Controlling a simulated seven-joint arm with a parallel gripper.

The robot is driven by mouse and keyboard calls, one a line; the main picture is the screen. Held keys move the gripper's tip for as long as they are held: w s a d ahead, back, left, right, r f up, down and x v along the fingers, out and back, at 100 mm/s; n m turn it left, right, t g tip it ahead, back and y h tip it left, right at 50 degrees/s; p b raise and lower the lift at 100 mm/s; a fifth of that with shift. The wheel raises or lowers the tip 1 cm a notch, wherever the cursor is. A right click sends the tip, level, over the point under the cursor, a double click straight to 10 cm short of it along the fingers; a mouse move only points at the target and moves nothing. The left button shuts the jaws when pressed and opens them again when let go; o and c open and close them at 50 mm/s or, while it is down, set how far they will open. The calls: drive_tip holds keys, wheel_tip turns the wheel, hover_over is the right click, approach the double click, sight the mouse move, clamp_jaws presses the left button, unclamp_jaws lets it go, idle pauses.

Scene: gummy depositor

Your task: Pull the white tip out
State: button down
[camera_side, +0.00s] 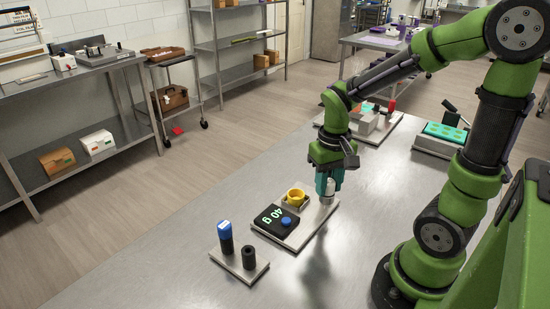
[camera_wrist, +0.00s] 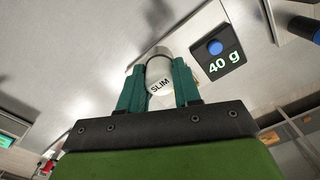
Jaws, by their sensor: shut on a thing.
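My gripper (camera_side: 328,184) points down with its teal fingers shut on the white tip (camera_side: 329,188). I cannot tell whether the tip is still seated in that part. The fingers hide much of the tip's sides.
The base plate carries a yellow cup (camera_side: 296,197) and a black display (camera_side: 276,221) reading 40 g with a blue knob. A stand (camera_side: 240,266) with a blue-topped tube is at front left. A green tray (camera_side: 445,132) lies behind right. The table's front is clear.

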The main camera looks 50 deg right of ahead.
drive_tip(key=shift+r, duration=3.05)
wheel_tip(320, 180, up, 5)
